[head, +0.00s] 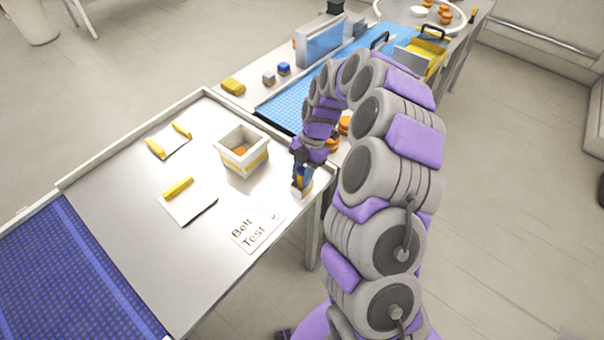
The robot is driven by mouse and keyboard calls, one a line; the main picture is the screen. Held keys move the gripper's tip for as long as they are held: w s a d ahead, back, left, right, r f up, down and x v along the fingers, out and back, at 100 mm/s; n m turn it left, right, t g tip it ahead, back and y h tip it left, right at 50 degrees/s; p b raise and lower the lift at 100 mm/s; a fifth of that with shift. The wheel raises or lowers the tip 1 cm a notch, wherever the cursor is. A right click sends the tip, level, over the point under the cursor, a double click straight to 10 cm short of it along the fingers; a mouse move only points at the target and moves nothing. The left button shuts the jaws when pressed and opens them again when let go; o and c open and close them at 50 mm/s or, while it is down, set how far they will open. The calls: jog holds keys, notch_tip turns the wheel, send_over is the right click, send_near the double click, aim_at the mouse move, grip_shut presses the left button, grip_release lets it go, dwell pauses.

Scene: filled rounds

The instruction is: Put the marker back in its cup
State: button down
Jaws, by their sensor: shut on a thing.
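My gripper (302,166) is at the right edge of the metal table (130,235), pointing down and shut on the marker. The marker (304,177) is small and partly hidden by the fingers; it looks dark blue with some yellow. A small white cup (301,189) stands directly under the gripper, near the table's corner. The marker's lower end meets the cup in the picture. I cannot tell whether it is inside the cup or just in front of or above it.
A white square bin (241,163) with a yellow band stands left of the cup. A "Belt Test" card (257,229) lies in front. Yellow pieces (178,187) lie on or by white cards farther left. A blue belt (285,105) runs behind; a dark blue mat (70,270) is front left.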

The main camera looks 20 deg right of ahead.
jog(key=c, duration=1.3)
grip_release()
jog(key=shift+f, duration=0.15)
jog(key=o, duration=0.5)
jog(key=shift+c, duration=0.2)
jog(key=p+v, duration=0.2)
jog(key=v, duration=0.9)
jog(key=s+a+r+m, duration=0.4)
jog(key=s+a+r, duration=0.15)
jog(key=r, duration=0.25)
jog(key=s+d+r+m+h, duration=0.2)
jog(key=s+m+h, duration=0.1)
jog(key=s+m, duration=1.8)
jog(key=s, duration=1)
jog(key=shift+t, duration=0.3)
